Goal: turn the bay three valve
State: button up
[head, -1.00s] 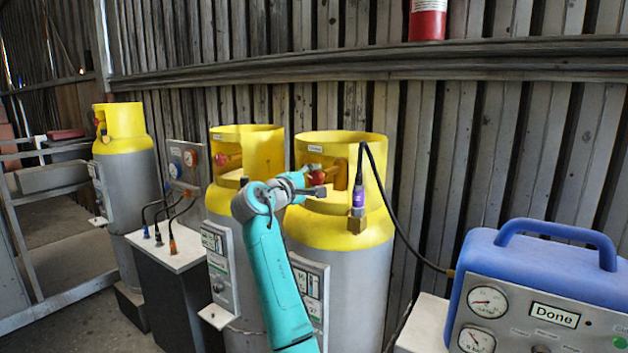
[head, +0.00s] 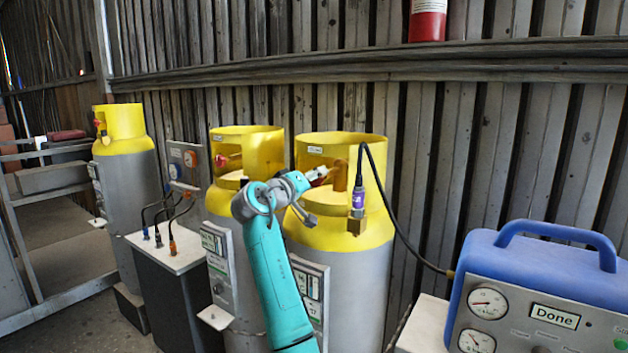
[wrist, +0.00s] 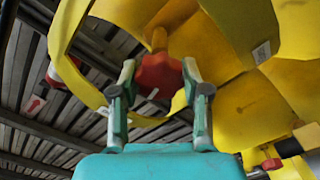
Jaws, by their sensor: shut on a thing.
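The right yellow-topped grey cylinder (head: 360,235) has a red valve knob (head: 318,171) inside its yellow collar. My gripper (head: 316,177) reaches into that collar through its opening. In the wrist view, the red knob (wrist: 158,76) lies between the two fingers of my gripper (wrist: 159,72), which are shut on it. In the head view the knob is mostly covered by the fingers. The labels on the collars are too small to read, so I cannot tell the bay number.
A purple-banded hose fitting (head: 358,200) with a black hose hangs at the right cylinder. The middle cylinder (head: 245,155) stands close by on the left. A blue machine (head: 545,265) reading "Done" is at right. A black stand (head: 170,285) with hoses is at left.

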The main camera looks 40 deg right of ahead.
jog(key=shift+f+m, duration=0.1)
jog(key=shift+m, duration=1)
jog(key=o, duration=1.1)
jog(key=shift+o, duration=0.2)
jog(key=v, duration=1.2)
